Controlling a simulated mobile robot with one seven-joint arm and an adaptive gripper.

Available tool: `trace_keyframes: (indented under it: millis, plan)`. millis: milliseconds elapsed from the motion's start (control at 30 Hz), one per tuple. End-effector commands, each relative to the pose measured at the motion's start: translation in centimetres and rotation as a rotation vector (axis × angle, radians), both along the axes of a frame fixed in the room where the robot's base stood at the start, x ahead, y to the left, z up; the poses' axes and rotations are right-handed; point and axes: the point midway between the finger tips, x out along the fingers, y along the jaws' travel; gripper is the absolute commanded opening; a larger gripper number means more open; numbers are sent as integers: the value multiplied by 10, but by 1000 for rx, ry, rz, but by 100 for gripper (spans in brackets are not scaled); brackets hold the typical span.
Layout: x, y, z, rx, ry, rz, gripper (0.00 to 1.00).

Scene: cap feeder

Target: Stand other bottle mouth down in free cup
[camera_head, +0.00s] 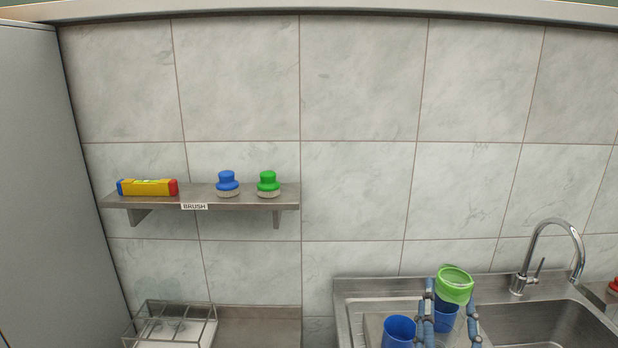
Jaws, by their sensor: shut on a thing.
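A green bottle (455,284) shows at the lower right, over the sink's drainboard, with a pale rounded end facing up and its lower end hidden. My gripper (451,298) has one blue-grey finger on each side of it and is shut on it. A blue cup (445,319) shows between the fingers just below the bottle. I cannot tell whether the bottle is inside that cup or in front of or above it. A second blue cup (398,330) stands to the left, its open top showing and looking empty. Its lower part is cut off by the frame.
The steel sink (540,318) with a tall faucet (548,255) lies to the right. A wall shelf (240,203) labelled BRUSH holds a blue brush (227,184), a green brush (268,184) and a yellow level (147,187). A wire rack (172,324) stands at the lower left.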

Motion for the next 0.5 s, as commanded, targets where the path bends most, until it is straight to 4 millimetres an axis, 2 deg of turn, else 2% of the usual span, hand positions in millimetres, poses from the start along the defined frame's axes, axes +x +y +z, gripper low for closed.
trace_keyframes:
  millis: [267,500]
  plan:
    - [31,2,-10,6,0,-1,54]
    - [67,5,-19,5,0,-1,54]
